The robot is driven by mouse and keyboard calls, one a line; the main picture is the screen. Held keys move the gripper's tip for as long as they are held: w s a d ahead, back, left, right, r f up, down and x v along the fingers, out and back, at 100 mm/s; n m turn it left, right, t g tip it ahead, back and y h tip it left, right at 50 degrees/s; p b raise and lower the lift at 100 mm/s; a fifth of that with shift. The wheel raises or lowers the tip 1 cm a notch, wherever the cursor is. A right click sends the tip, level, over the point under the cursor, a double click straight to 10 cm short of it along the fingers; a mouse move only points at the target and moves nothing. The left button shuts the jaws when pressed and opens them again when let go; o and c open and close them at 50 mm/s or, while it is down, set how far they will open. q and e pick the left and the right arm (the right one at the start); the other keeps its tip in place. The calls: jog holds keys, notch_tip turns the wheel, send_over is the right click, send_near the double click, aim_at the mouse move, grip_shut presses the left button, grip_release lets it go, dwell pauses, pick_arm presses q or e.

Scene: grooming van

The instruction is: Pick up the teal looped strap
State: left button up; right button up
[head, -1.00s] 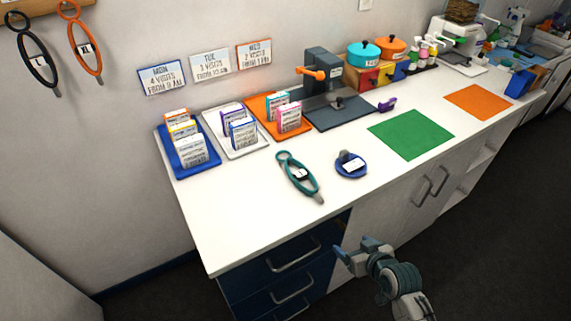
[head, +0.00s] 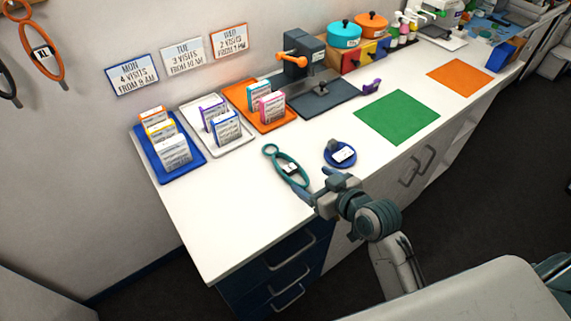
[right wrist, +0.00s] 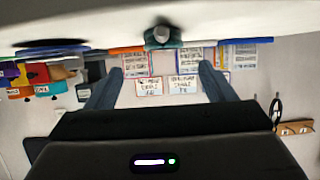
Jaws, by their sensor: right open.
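The teal looped strap (head: 277,157) lies on the white counter with a small ring at its far end and a white label at its middle. Its near end is partly hidden by my right gripper (head: 316,183), which is at the counter's front edge, close to that end. In the right wrist view the strap's grey and teal end (right wrist: 163,40) shows ahead, between the open fingers (right wrist: 161,72) but beyond their tips. The fingers hold nothing. My left gripper is not in view.
Blue, white and orange trays (head: 187,174) with cards stand behind and left. A green mat (head: 398,117) lies to the right. The counter's front left is clear.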

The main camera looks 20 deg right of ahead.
aim_at(294, 172)
jog(key=x, duration=0.4)
jog(key=p+x, duration=0.1)
jog(key=x, duration=0.1)
jog(key=p+x, duration=0.1)
jog(key=shift+w+a+f, duration=0.2)
jog(key=shift+a+f, duration=0.05)
jog(key=shift+a, duration=0.15)
jog(key=shift+w+f, duration=0.2)
jog(key=shift+w, duration=0.05)
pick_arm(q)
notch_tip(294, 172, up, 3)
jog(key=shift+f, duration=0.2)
pick_arm(e)
jog(key=c, duration=1.1)
